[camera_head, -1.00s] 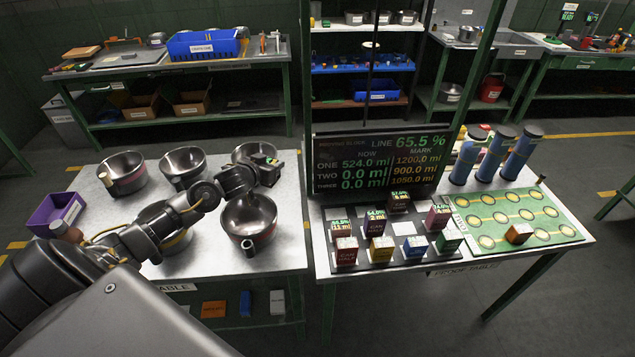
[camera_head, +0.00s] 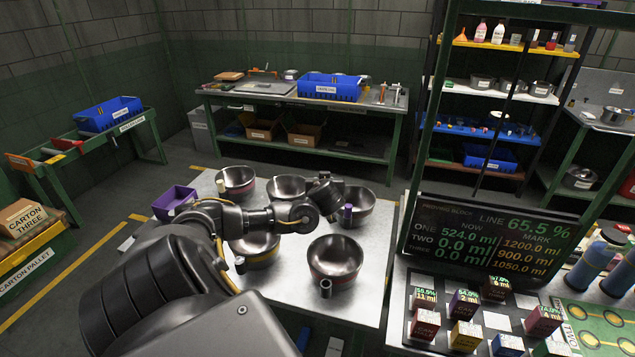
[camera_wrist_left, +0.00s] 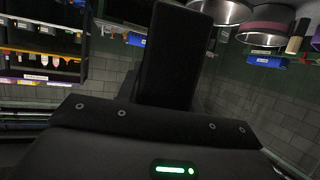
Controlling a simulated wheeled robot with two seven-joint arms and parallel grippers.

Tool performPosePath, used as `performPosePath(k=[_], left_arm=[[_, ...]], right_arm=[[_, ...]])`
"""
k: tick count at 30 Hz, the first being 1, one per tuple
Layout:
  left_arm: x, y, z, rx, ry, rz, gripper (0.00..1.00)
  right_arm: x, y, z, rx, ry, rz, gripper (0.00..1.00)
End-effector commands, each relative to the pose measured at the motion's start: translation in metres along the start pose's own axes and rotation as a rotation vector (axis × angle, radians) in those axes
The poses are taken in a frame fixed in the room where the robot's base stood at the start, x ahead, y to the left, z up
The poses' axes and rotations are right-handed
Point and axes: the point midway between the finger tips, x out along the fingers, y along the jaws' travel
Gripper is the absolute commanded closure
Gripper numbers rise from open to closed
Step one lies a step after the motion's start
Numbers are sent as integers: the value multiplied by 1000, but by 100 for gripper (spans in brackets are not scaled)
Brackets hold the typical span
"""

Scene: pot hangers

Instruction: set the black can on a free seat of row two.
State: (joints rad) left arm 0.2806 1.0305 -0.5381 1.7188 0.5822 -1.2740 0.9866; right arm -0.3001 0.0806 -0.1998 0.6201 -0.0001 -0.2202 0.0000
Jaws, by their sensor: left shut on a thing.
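My left gripper (camera_head: 334,196) is above the pots on the left table. In the left wrist view a dark upright block (camera_wrist_left: 170,55) rises from its body. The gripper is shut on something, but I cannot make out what. A very dark can (camera_head: 496,289) stands at the back of the black can tray; I cannot tell if it is black or dark brown. The green seat mat (camera_head: 597,328) is at the right edge, partly cut off. My right gripper is not in view.
Several steel pots, one of them a front pot (camera_head: 335,260), crowd the left table. A display board (camera_head: 487,240) stands upright behind the can tray. Blue cylinders (camera_head: 592,268) stand behind the mat. A green post (camera_head: 432,130) rises between the tables.

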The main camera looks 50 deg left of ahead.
Motion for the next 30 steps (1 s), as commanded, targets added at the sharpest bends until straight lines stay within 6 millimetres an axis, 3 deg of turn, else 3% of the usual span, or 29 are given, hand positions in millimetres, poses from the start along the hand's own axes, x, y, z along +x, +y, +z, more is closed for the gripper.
performPosePath(k=[9,22,30], left_arm=[[-54,64,3,35,8,100,94],[-111,123,11,97,4,241,94],[-164,169,16,154,1,379,94]], right_arm=[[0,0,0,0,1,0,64],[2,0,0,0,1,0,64],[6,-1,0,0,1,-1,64]])
